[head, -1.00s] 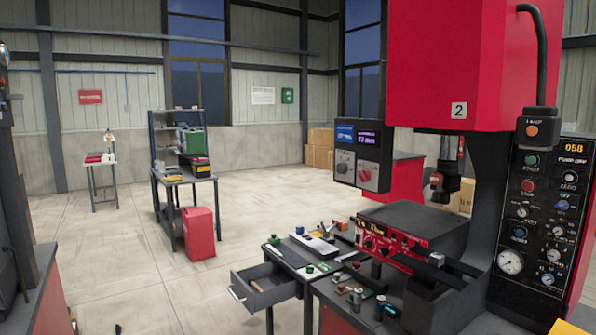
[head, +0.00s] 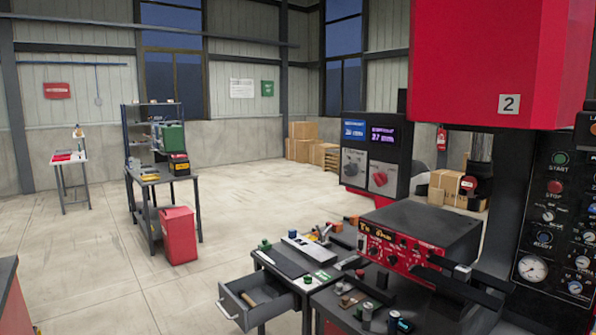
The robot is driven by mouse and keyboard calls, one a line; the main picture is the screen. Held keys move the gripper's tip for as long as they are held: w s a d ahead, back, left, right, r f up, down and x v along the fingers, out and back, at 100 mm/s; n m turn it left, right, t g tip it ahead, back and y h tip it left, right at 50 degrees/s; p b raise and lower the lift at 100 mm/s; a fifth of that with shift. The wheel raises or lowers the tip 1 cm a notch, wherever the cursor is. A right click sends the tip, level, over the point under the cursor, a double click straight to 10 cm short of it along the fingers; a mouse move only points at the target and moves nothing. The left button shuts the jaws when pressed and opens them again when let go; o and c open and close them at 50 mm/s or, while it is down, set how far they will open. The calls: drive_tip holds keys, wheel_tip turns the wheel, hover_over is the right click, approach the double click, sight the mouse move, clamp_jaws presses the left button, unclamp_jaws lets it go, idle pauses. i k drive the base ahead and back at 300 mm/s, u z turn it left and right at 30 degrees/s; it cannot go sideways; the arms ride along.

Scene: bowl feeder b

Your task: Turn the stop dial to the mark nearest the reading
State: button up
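A dark control panel (head: 361,188) stands behind the workbench, left of the red press. Its face has two lit screens, a blue one (head: 354,131) and a purple one (head: 384,136); their text is too small to read surely. Below them are a grey dial (head: 355,165) and a red dial (head: 379,178). I cannot tell which one is the stop dial, or read their marks and pointer positions. My gripper is not in view.
The red press (head: 500,65) and its button panel (head: 560,215) fill the right side. A red-fronted instrument box (head: 430,230) sits on the cluttered bench before the control panel. An open drawer (head: 240,303) juts out left.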

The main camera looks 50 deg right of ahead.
sight(351, 169)
drive_tip(key=z, duration=0.25)
drive_tip(key=i, duration=1.2)
drive_tip(key=z, duration=0.55)
